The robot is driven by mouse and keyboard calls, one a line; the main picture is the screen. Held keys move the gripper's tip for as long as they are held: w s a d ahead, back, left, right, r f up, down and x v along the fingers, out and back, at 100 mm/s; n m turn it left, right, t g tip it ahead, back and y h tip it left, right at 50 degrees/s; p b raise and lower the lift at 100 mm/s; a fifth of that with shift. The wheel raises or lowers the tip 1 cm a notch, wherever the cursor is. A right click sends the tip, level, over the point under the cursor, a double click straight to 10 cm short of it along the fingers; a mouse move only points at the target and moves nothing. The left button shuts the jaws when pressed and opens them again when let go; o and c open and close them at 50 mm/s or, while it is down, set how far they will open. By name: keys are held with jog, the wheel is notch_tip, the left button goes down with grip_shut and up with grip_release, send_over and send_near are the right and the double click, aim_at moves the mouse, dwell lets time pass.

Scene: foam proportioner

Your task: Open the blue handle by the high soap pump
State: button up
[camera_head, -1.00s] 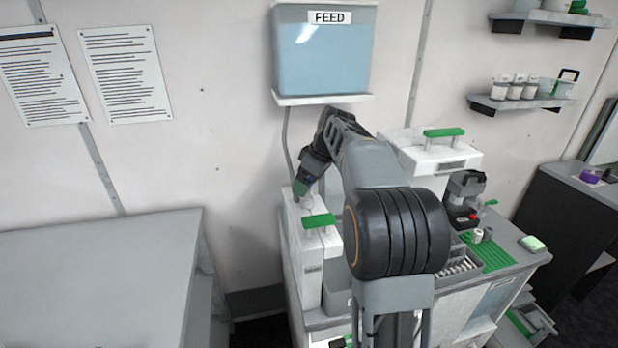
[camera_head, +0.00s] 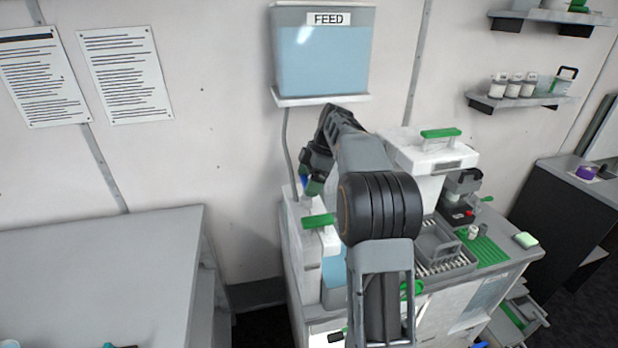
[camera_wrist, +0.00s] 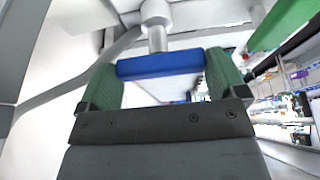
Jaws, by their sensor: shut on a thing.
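The blue handle (camera_wrist: 160,65) is a short bar below a white round stem in the wrist view. My gripper (camera_wrist: 165,78) is shut on it, with one green finger pad at each end of the bar. In the head view a small blue patch of the handle (camera_head: 303,181) shows beside my gripper (camera_head: 312,186), at the top rear of the narrow white pump unit (camera_head: 308,245). My fingers hide most of the handle there. How far it is turned I cannot tell.
A green lever (camera_head: 318,221) sticks out at the front of the pump unit. The FEED tank (camera_head: 320,55) hangs above my gripper. A white machine (camera_head: 432,155) with a green handle stands to the right. A grey table (camera_head: 100,270) is at the left.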

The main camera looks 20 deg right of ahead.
jog(key=shift+n, duration=0.3)
jog(key=o, duration=0.6)
jog(key=p+v, duration=0.2)
jog(key=v, duration=1.2)
jog(key=shift+w, duration=0.1)
jog(key=shift+a, duration=0.1)
